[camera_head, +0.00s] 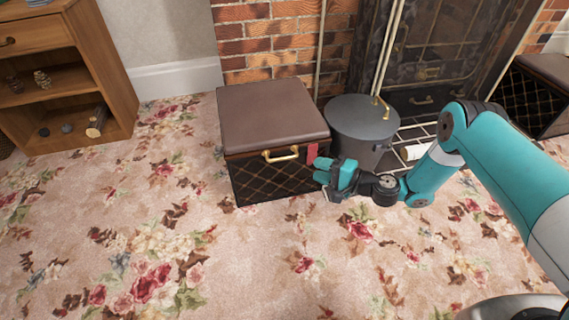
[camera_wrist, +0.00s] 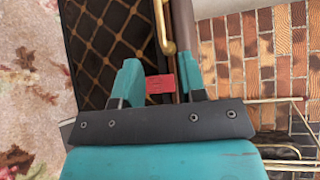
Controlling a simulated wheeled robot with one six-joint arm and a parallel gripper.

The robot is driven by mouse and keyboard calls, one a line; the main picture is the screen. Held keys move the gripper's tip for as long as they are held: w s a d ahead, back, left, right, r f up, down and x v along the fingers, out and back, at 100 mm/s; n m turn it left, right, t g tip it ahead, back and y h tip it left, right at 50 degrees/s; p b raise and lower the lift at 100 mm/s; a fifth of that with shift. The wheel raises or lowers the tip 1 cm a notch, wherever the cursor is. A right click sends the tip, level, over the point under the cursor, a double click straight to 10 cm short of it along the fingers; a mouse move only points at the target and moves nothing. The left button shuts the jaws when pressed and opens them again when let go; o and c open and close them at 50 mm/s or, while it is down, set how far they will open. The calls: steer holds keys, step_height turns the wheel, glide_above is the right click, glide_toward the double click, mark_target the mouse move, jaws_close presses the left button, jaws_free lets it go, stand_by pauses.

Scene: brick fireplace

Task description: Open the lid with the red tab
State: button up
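The box (camera_head: 262,175) is dark with a gold lattice pattern and a brass handle (camera_head: 281,154) on its front. Its brown padded lid (camera_head: 270,110) lies shut on top. The red tab (camera_head: 312,150) hangs at the lid's front right corner. My gripper (camera_head: 325,175) is close to that corner, just right of and below the tab. In the wrist view my gripper (camera_wrist: 158,72) is open, with the red tab (camera_wrist: 160,84) showing between its fingers. The lid's edge (camera_wrist: 183,30) runs beside the right finger. I cannot tell whether either finger touches the tab.
A dark lidded bucket (camera_head: 362,125) stands close right of the box, behind my gripper. The brick fireplace (camera_head: 285,40) is behind. A second similar box (camera_head: 535,95) is at far right, and a wooden shelf (camera_head: 112,75) at left. The flowered carpet (camera_head: 200,265) in front is clear.

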mark_target(284, 158)
steer(key=shift+b+x, duration=2.55)
steer(key=shift+x, duration=3.5)
steer(key=shift+r, duration=0.1)
steer(key=shift+c, duration=0.5)
jaws_close()
